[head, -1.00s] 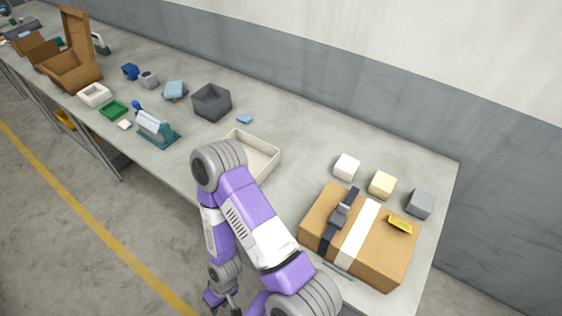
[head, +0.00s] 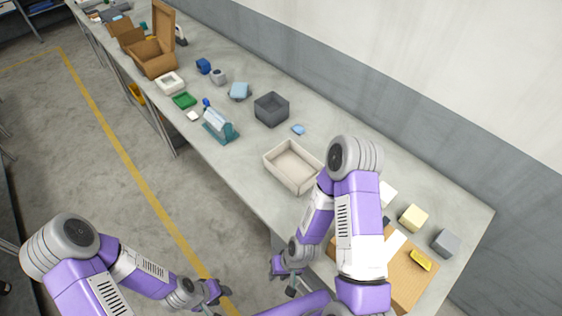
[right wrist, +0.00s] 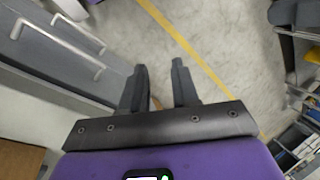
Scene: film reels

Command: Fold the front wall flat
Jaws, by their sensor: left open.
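No single thing is plainly marked as the owner of the front wall. A beige open box (head: 270,175) with low upright walls stands near the bench's front edge, left of my right arm in the head view. A brown cardboard box (head: 155,63) with a tall raised flap stands far back on the left. My left gripper (head: 222,292) is open and empty, low over the floor in front of the bench. My right gripper (head: 279,269) is beside the bench's front edge; the right wrist view shows its fingers (right wrist: 160,88) apart with nothing between them.
A taped cardboard box (head: 415,272) with a yellow item on it is partly hidden by my right arm. White, cream (head: 413,218) and grey blocks stand behind it. The floor in front is clear.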

